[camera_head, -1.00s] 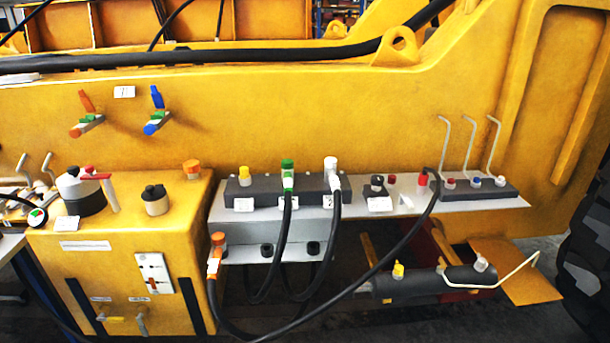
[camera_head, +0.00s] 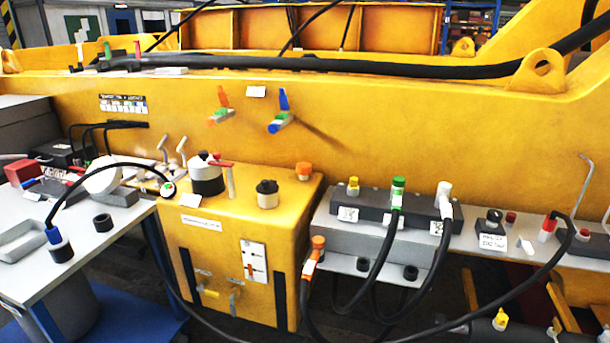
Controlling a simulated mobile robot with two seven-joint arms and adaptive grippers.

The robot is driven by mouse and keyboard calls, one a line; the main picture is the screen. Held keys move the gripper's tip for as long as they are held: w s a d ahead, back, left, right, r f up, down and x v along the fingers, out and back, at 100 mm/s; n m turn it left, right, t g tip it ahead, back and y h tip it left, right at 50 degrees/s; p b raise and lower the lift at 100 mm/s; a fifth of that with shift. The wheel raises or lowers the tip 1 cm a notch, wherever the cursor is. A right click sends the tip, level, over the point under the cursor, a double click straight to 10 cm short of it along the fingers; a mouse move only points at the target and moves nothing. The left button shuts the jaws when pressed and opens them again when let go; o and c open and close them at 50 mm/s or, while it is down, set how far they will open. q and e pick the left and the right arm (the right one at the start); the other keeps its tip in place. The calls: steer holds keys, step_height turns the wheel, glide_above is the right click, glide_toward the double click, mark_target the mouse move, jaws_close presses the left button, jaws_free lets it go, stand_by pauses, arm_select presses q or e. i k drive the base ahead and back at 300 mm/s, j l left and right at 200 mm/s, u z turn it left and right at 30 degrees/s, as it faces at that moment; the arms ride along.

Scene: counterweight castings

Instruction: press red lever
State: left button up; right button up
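A red lever (camera_head: 229,180) is on top of the yellow box (camera_head: 220,250), near the middle of the head view. Its red arm runs from a black and white round unit (camera_head: 207,177) and its handle hangs down on the right side. Nothing touches the lever. Another red lever-like handle (camera_head: 224,96), more orange-red, is on the yellow wall above, beside a blue one (camera_head: 284,98). Neither of my grippers is in view.
A grey table (camera_head: 110,245) with a blue-capped hose, a tray and a red block stands at the left. A shelf (camera_head: 375,225) with connectors and black hoses is at the right. Black hoses loop in front of the yellow box and shelf.

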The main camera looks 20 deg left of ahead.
mark_target(66, 184)
steer(key=u, duration=1.9)
